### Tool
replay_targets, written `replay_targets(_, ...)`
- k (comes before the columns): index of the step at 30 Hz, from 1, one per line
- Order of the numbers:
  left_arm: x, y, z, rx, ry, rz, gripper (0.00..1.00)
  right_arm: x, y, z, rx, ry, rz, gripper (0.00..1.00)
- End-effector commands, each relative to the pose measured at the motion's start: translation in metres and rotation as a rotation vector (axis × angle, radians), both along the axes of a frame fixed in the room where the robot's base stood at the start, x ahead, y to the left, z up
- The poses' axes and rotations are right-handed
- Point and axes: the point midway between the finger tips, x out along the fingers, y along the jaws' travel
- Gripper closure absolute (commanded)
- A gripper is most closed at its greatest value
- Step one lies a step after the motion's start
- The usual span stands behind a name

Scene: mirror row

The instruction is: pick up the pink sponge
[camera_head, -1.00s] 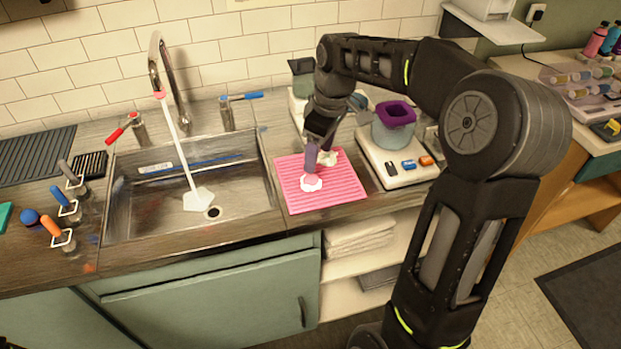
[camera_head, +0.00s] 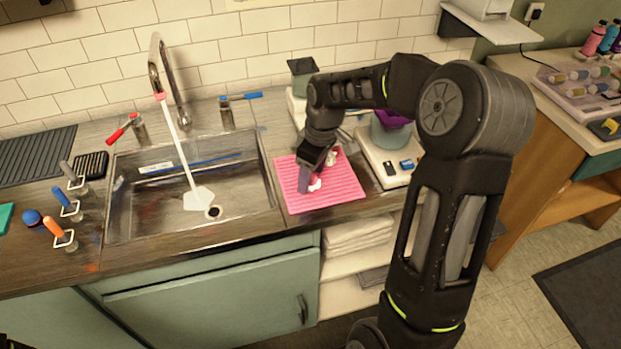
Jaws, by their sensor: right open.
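A pink ribbed mat (camera_head: 345,191) lies on the counter right of the sink. A small pink-and-white thing (camera_head: 315,184) on it is partly hidden by my right gripper; it may be the pink sponge, but I cannot tell for sure. A small white thing (camera_head: 331,158) lies behind it on the mat. My right gripper (camera_head: 308,181) is open, pointing down at the mat, with its purplish finger just left of the pink-and-white thing. I cannot tell whether they touch. My left gripper is out of view.
The sink (camera_head: 190,190) with running tap (camera_head: 165,70) is to the left. A white scale-like device (camera_head: 376,158) with a purple-rimmed container (camera_head: 392,130) stands right of the mat, partly behind my arm. Handled tools (camera_head: 66,205) stand at the far left.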

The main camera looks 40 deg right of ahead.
Motion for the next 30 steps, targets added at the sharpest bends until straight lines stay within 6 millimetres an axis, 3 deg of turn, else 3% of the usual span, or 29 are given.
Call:
replay_targets(19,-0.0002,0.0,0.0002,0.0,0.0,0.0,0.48,0.0005,-0.0001,-0.0042,-0.001,0.0,0.0,0.39)
replay_targets(30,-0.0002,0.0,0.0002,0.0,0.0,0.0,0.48,0.0005,-0.0001,-0.0041,-0.001,0.0,0.0,0.68)
